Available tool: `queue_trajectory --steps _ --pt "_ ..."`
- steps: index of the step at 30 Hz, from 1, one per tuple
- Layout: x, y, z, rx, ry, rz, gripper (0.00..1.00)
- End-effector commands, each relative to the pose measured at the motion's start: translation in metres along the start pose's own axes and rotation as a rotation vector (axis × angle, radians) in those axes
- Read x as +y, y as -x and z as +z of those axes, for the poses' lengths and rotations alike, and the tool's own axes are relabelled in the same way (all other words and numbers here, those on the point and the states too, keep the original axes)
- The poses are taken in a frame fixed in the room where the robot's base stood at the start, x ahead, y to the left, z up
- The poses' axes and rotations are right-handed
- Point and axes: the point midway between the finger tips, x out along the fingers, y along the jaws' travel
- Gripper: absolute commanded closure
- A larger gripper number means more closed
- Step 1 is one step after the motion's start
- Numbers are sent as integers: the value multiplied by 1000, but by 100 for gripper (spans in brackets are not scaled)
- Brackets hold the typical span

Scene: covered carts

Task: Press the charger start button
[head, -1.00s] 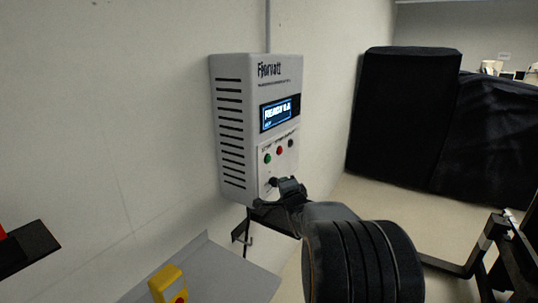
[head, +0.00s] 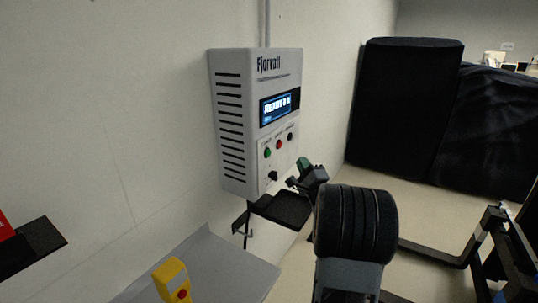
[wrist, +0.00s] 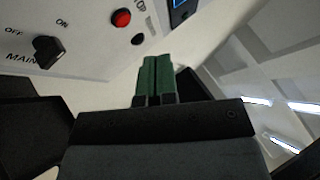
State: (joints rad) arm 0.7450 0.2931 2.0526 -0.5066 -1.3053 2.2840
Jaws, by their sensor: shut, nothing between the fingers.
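The white charger box (head: 232,120) hangs on the wall, its blue-white display (head: 276,107) lit and seeming to read READY. Below it are a green button (head: 267,153), a red button (head: 279,145) and a black button (head: 291,137). A black main knob (head: 272,176) sits lower. My gripper (head: 304,164) is right of the panel, its green fingertips together, empty and apart from the buttons. The wrist view shows the fingertips (wrist: 155,75), the red button (wrist: 121,18), the black button (wrist: 138,39) and the knob (wrist: 47,49); the green button is out of that frame.
A black shelf (head: 282,209) juts out under the charger. A yellow device with a red button (head: 174,280) stands at the front by a grey panel (head: 225,265). Black covered carts (head: 405,110) stand behind at the right, with open floor before them.

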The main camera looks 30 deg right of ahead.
Motion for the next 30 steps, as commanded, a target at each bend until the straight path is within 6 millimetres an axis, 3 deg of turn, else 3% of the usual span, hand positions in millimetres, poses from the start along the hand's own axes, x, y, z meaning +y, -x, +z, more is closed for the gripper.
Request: queue_trajectory --steps 15,30 --pt "29 -41 31 -1 -2 1 100" --pt "43 -59 43 1 0 1 100"
